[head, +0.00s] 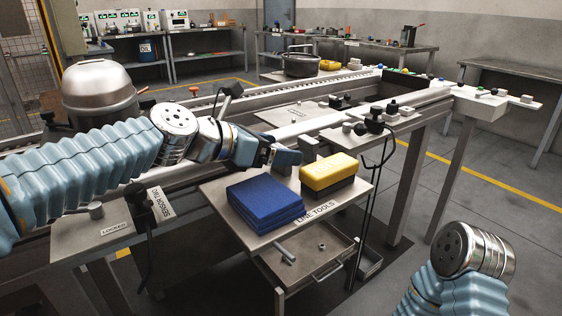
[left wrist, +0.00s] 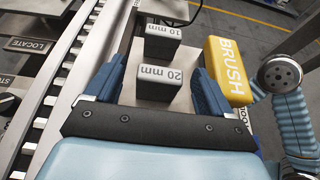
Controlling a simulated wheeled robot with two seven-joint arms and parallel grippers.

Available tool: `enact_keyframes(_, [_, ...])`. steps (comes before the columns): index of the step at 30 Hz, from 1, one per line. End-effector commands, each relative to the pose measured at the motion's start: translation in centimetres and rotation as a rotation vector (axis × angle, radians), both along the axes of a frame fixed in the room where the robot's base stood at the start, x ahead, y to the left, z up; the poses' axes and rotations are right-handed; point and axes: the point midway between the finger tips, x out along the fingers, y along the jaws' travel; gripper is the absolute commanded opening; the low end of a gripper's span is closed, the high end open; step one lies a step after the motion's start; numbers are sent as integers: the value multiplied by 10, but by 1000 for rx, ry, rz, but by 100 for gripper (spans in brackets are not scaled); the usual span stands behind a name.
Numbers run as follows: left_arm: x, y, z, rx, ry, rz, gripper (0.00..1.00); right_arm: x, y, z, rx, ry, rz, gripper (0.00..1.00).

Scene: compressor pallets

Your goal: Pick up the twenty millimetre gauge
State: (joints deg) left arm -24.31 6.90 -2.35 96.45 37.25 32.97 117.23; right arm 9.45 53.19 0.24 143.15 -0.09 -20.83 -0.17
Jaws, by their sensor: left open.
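The twenty millimetre gauge is a dark block with a grey top marked "20 mm" (left wrist: 155,80) in the left wrist view. It stands between the two blue fingers of my left gripper (left wrist: 159,65), which is open, with a visible gap on its right side. A similar block, the 10 mm gauge (left wrist: 163,38), stands just beyond it.
A yellow and black brush (head: 328,173) stands right of the gauges; it also shows in the left wrist view (left wrist: 229,70). A stack of blue cloths (head: 264,201) lies on the shelf's front left. A rail runs behind the shelf. A drawer (head: 306,262) with loose metal parts is below.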

Motion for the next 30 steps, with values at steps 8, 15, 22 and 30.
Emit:
enact_keyframes(8, [8, -12, -5, -1, -1, 1, 83, 0, 0, -1, -1, -1, 0, 43])
enact_keyframes(15, [8, -11, -5, -1, -1, 1, 60, 0, 0, -1, -1, 0, -1, 43])
enact_keyframes(22, [8, -11, -5, 0, -2, 1, 25, 0, 0, -1, -1, -1, 0, 43])
enact_keyframes(30, [8, -11, -4, -1, -3, 1, 9, 0, 0, -1, -1, -1, 0, 43])
